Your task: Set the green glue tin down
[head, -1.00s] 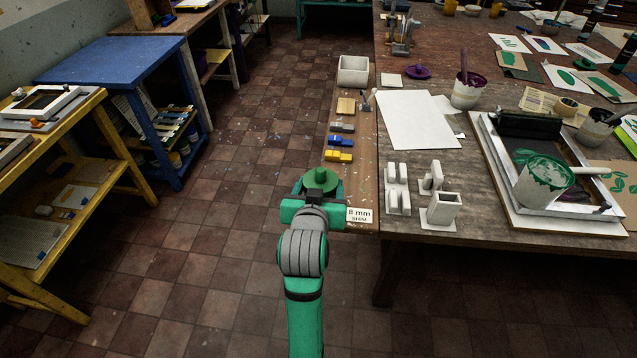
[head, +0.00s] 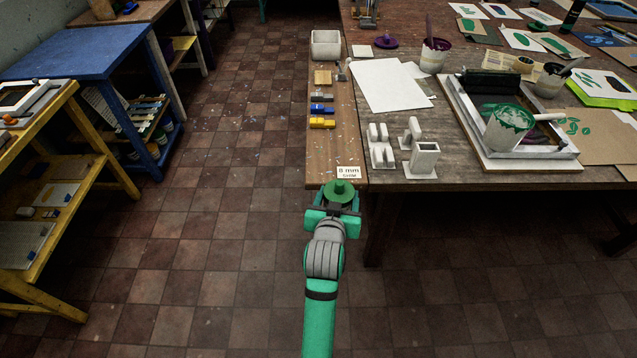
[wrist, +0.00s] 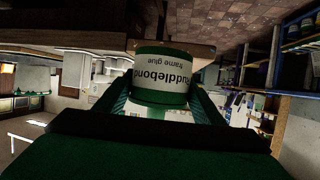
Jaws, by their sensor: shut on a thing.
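The green glue tin (head: 341,193) is in my gripper (head: 335,205), at the near end of the narrow brown side board (head: 324,162). My gripper is shut on it, with a finger on each side. In the wrist view the tin (wrist: 160,78) shows a white label reading "Puddlebond frame glue", upside down in that picture. A wooden edge (wrist: 203,51) lies beyond it there. In the head view the tin overlaps the board's near edge. I cannot tell its height relative to the board. A small "8 mm" card (head: 348,172) lies just beyond it.
Holders (head: 381,147) and a screen frame (head: 560,153) stand on the table to the right. Bare board shows between card and blocks. Floor is open left.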

